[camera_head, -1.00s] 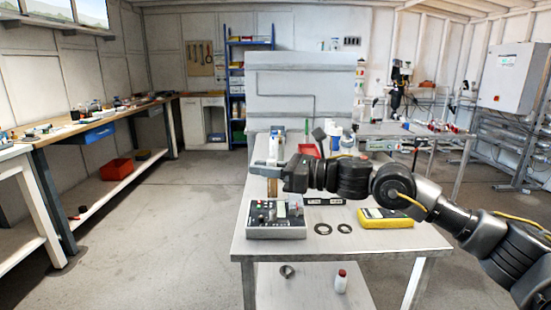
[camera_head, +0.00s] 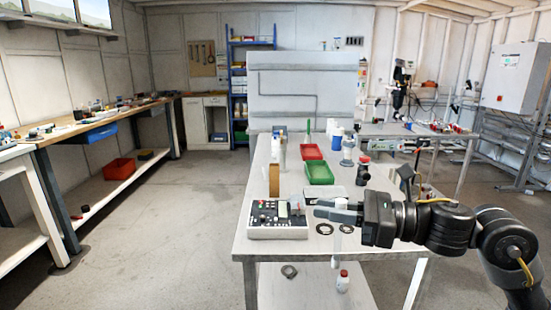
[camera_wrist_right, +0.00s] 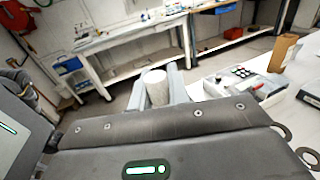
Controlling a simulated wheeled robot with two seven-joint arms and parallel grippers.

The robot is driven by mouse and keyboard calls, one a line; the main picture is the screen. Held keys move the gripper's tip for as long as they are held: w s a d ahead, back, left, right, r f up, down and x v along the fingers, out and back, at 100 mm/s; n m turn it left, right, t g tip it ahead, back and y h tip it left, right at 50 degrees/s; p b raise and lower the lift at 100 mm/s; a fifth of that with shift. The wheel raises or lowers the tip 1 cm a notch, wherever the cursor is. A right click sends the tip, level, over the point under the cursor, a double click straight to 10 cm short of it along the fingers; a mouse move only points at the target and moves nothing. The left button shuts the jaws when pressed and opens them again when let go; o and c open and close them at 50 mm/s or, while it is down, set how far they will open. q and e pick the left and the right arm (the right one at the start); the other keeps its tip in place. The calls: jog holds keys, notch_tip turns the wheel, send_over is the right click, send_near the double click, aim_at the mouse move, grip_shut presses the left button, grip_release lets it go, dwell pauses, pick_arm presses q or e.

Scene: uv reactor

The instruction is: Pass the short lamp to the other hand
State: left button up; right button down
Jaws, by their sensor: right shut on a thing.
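My right gripper (camera_head: 335,211) is above the table's front part, right of the grey control box, with its fingers pointing left. It is shut on the short lamp (camera_head: 337,246), a slim white tube that hangs roughly upright below the fingers. In the right wrist view the lamp's white round end (camera_wrist_right: 155,84) shows between the two grey fingers. The fingers hide part of the lamp in the head view. My left gripper is in neither view.
The control box (camera_head: 277,218) stands at the table's front left, with a brown block (camera_head: 274,180) behind it. Dark rings (camera_head: 324,229) lie near the gripper. Green (camera_head: 319,173) and red (camera_head: 312,151) trays and bottles stand farther back. Floor left of the table is clear.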

jog(key=s+d+f+m+t+h+p, duration=0.1)
jog(key=s+d+f+m+t, duration=0.15)
jog(key=d+f, duration=0.5)
jog(key=s+d+f+m+t+h, duration=0.15)
jog(key=s+d+f, duration=0.3)
jog(key=f, duration=0.55)
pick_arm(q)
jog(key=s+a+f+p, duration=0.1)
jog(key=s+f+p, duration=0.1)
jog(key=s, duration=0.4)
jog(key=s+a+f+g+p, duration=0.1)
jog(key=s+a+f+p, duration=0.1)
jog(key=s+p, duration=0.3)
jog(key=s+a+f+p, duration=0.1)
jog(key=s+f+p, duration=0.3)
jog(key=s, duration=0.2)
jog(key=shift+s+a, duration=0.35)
pick_arm(e)
jog(key=r+m+t+h, duration=0.1)
jog(key=t+h, duration=0.1)
jog(key=r+m+t+h, duration=0.1)
jog(key=r+m+t, duration=0.1)
jog(key=r+m+t+h, duration=0.1)
jog(key=r+t+h, duration=0.1)
jog(key=shift+w+m+h, duration=0.25)
jog(key=shift+m+h, duration=0.05)
jog(key=shift+h, duration=0.05)
jog(key=shift+r, duration=0.1)
